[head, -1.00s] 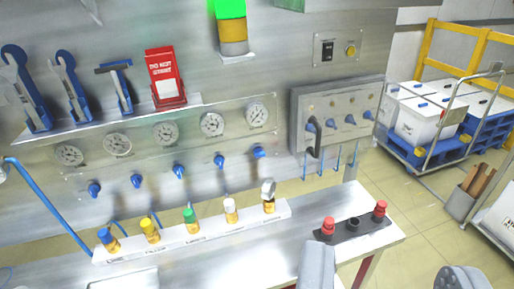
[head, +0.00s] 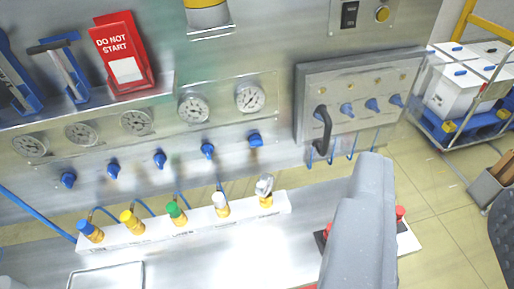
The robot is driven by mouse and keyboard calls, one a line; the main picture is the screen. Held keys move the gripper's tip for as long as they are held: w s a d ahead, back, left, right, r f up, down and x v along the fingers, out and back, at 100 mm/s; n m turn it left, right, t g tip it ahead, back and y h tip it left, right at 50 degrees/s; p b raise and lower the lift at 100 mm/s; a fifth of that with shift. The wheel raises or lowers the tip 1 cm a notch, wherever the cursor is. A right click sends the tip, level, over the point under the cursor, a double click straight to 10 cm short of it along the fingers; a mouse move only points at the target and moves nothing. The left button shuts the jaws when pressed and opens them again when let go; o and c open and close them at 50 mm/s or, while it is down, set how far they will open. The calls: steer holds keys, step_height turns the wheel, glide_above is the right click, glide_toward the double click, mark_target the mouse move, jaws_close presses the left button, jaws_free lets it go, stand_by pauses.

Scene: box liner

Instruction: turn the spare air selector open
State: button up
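I cannot read which selector is the spare air one. A white ledge carries a row of coloured selectors on brass-coloured bodies: blue (head: 88,230), yellow (head: 131,221), green (head: 176,211), white (head: 221,203) and, at the right end, a grey one (head: 265,190). The labels below them are too small to read. A grey box (head: 345,80) on the panel at right carries several blue knobs and a black bent handle (head: 322,128).
Several round gauges (head: 250,97) and blue knobs (head: 255,139) line the steel panel. A red "DO NOT START" holder (head: 122,52) stands at upper left beside hung tools. Crates (head: 455,80) stand at far right.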

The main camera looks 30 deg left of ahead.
steer(key=w+a+f+n+h+b, duration=0.1)
steer(key=w+a+f+n+b, duration=0.15)
steer(key=w+f, duration=0.25)
steer(key=w+a+f+n+b, duration=0.1)
steer(key=w+a+f+n, duration=0.15)
steer(key=w+f, duration=0.25)
steer(key=n+t+y+b, duration=0.2)
steer(key=n+y+b, duration=0.35)
steer(key=n, duration=0.95)
glide_toward(255, 147)
steer(key=shift+h, duration=0.35)
steer(key=x, duration=0.2)
steer(key=b+x, duration=0.1)
steer(key=x, duration=0.5)
steer(key=shift+a+b, duration=0.3)
steer(key=shift+b, duration=0.1)
steer(key=shift+w, duration=0.2)
steer(key=shift+d, duration=0.1)
